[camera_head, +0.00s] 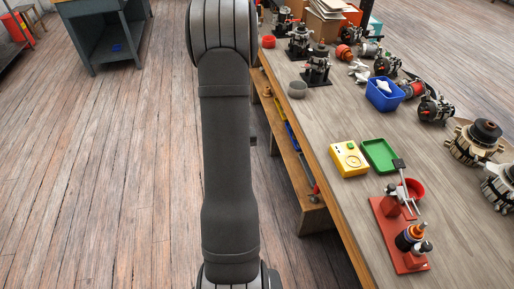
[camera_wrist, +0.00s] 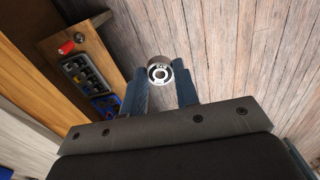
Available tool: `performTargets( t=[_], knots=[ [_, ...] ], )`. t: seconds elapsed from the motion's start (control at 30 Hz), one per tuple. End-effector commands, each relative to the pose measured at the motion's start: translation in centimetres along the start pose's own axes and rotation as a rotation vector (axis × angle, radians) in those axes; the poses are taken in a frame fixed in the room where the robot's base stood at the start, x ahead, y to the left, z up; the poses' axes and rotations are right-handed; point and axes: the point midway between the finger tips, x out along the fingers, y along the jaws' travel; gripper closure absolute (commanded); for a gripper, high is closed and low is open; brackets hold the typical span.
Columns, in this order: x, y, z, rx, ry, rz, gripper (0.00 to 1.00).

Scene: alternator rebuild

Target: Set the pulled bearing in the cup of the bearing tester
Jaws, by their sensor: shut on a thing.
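In the wrist view my gripper (camera_wrist: 161,78) is shut on the pulled bearing (camera_wrist: 158,64), a small silver ring with a dark bore. The bearing sits between the fingertips, with one round face toward the camera, over the wooden floor. In the head view a yellow box (camera_head: 348,158) with a round feature on top stands on the bench; it looks like the bearing tester, but its cup is too small to make out clearly. My gripper and the bearing are not visible in the head view, where my arm fills the middle.
The workbench (camera_head: 335,118) lies right of my arm. A green tray (camera_head: 380,155) is beside the yellow box, and a red-based fixture (camera_head: 398,240) stands nearer. A lower shelf (camera_wrist: 60,48) holds small parts.

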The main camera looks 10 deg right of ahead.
Motion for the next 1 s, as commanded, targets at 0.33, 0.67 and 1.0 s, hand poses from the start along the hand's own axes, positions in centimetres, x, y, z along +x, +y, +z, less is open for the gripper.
performTargets(
  t=[0.33,0.67,1.0],
  knots=[
    [0.0,-0.2,0.1,-0.007,0.001,0.000,0.94],
    [-1.8,6.1,-0.3,0.094,0.001,0.000,0.94],
    [-5.7,19.0,1.8,0.298,0.004,0.001,0.94]
  ],
)
